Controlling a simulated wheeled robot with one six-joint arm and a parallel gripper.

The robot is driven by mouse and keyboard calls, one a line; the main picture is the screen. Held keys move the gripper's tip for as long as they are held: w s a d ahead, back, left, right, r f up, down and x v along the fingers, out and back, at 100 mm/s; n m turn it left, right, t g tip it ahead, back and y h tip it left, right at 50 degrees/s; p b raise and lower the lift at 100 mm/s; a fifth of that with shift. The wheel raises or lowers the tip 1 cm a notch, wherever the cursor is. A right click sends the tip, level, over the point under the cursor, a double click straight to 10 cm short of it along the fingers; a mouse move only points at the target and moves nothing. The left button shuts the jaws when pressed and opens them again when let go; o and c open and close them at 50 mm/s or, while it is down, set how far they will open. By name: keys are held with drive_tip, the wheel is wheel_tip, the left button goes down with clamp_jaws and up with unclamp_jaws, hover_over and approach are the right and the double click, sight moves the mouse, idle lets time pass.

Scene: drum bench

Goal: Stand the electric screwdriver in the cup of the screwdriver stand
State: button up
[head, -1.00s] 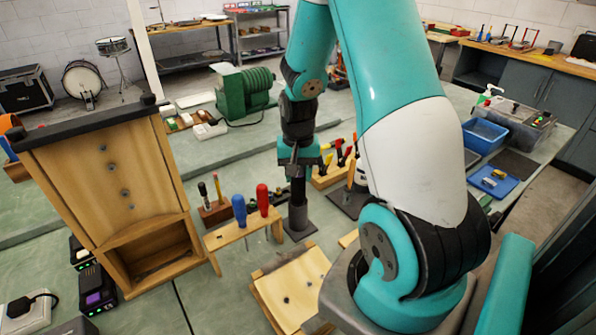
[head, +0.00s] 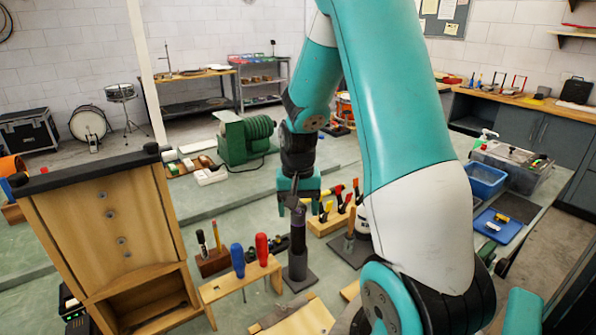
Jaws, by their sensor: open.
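The electric screwdriver (head: 298,232), a dark purple-grey upright body, stands in the cup of the screwdriver stand (head: 297,262) in the head view. The stand is a grey cup on a flat dark base, on the green bench top. My gripper (head: 298,199) is open, pointing down at the screwdriver's upper end. Its fingers are around or just above that end; I cannot tell whether they touch it. The lower part of the screwdriver is hidden inside the cup.
A wooden rack with blue (head: 238,260) and red (head: 262,249) screwdrivers stands close left of the stand. A block with clamps (head: 330,220) is behind right. A tall wooden cabinet (head: 110,235) fills the left. A blue tray (head: 498,226) lies far right.

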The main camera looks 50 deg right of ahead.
wheel_tip(320, 180, up, 13)
drive_tip(key=b, duration=0.1)
drive_tip(key=shift+r, duration=0.15)
idle(0.6)
drive_tip(key=s+a+n+y, duration=0.15)
drive_tip(key=a+n, duration=0.55)
drive_tip(key=a, duration=0.8)
drive_tip(key=s+a+n+y, duration=0.2)
drive_tip(key=s+a+n, duration=0.7)
drive_tip(key=s+a, duration=0.4)
drive_tip(key=a, duration=0.3)
drive_tip(key=shift+y, duration=0.35)
